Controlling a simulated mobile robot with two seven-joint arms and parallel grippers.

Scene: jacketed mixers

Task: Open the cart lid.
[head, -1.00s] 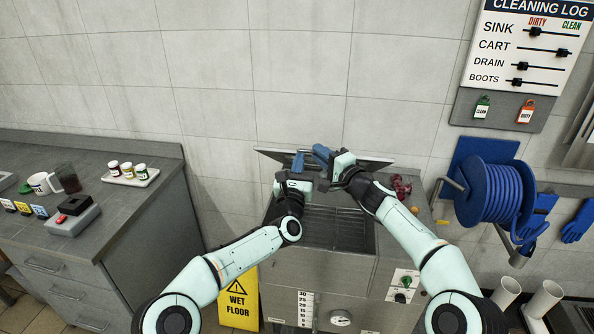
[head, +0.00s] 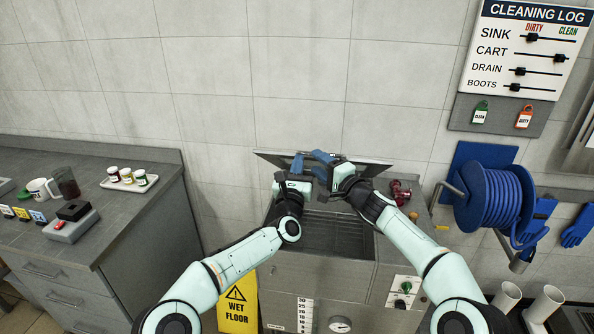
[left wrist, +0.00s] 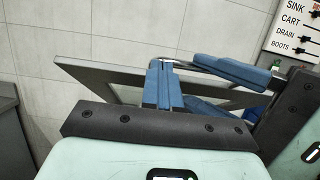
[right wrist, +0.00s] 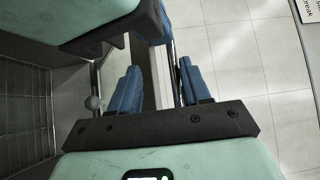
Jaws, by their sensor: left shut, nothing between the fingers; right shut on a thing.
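The metal cart (head: 345,285) stands against the wall, and the rack inside shows through its open top. Its lid (head: 373,160) is swung up at the back, tilted close to the wall; part of it is hidden behind my grippers. My right gripper (head: 322,157) is shut on the lid; in the right wrist view a metal strip of the lid (right wrist: 149,78) runs between its blue fingers. My left gripper (head: 298,160) is shut and empty beside it, in front of the lid, which also shows in the left wrist view (left wrist: 130,88).
A grey counter (head: 130,215) with cups, a tray of jars and a small box stands left. A yellow wet-floor sign (head: 238,300) is at the cart's left front. A red valve (head: 401,190) sits at the cart's right. A blue hose reel (head: 492,198) hangs at the right.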

